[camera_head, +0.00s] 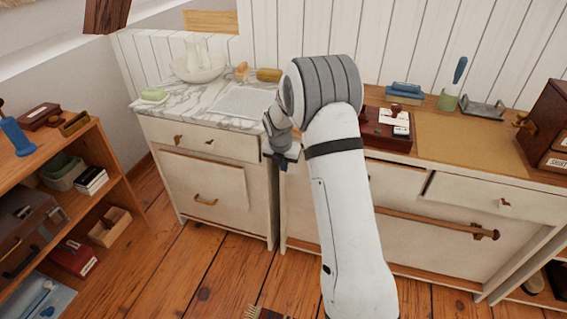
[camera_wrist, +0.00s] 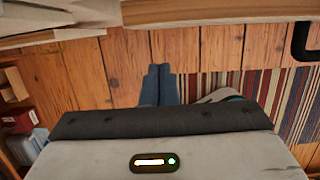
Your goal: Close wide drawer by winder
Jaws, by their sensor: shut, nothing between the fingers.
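Below the wooden desktop at the right in the head view is a wide pale drawer front (camera_head: 470,196) with a small reddish knob. A dark gap shows at its left edge; I cannot tell how far it stands out. Above it, at the far right, is a dark red box (camera_head: 553,135) with a knob or crank on its left side, perhaps the winder. My gripper (camera_head: 281,160) is in front of the left marble-topped cabinet's right edge, apart from the wide drawer, and partly hidden by my arm.
A long wooden bar (camera_head: 430,221) juts out below the wide drawer. The marble-topped cabinet (camera_head: 150,128) stands left, with drawer fronts below. A wooden shelf unit (camera_head: 118,160) fills the far left. Plank floor (camera_head: 190,262) is open between; a striped rug (camera_wrist: 220,85) shows in the wrist view.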

